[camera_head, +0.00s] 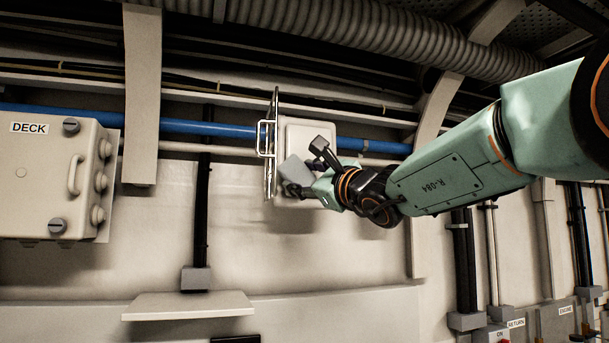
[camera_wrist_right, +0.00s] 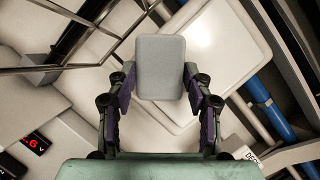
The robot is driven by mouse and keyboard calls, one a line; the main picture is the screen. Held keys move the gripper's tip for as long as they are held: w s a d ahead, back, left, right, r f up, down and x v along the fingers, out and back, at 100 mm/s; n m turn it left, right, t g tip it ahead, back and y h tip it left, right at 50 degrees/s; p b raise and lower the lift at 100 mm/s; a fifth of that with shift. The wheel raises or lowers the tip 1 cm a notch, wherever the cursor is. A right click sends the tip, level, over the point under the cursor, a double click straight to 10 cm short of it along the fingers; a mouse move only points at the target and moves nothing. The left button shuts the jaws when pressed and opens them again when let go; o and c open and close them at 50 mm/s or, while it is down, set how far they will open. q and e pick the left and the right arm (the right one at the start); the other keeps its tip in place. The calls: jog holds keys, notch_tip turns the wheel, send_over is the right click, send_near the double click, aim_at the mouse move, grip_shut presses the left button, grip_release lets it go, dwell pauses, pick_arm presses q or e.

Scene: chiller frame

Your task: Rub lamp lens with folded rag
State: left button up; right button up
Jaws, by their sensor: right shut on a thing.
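The folded rag is a grey rounded pad (camera_wrist_right: 161,67) in the right wrist view; it also shows in the head view (camera_head: 294,170). My right gripper (camera_wrist_right: 160,88) is shut on it, with one finger on each side. In the head view this gripper (camera_head: 305,172) is at the lamp. The lamp (camera_head: 308,132) is a pale rounded box on the wall, and its pale lens (camera_wrist_right: 215,38) lies behind the rag in the wrist view, with a bright spot. I cannot tell whether rag and lens touch. The left gripper is not in view.
A metal wire guard (camera_head: 271,150) stands out from the wall at the lamp's left side. A DECK box (camera_head: 45,170) is at far left. A blue pipe (camera_head: 220,129) runs behind. A small empty shelf (camera_head: 188,306) is below.

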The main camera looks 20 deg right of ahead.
aim_at(319, 175)
jog(key=shift+w+f, duration=0.15)
jog(key=shift+w, duration=0.25)
jog(key=shift+s+a+r, duration=0.25)
jog(key=shift+a+r, duration=0.05)
jog(key=shift+a, duration=0.05)
jog(key=shift+w+d+f, duration=0.15)
jog(key=shift+w+d, duration=0.1)
jog(key=shift+w, duration=0.1)
jog(key=shift+d, duration=1.1)
jog(key=shift+w+d, duration=0.1)
jog(key=shift+d, duration=1.8)
jog(key=shift+a+b, duration=1.1)
jog(key=shift+b, duration=0.45)
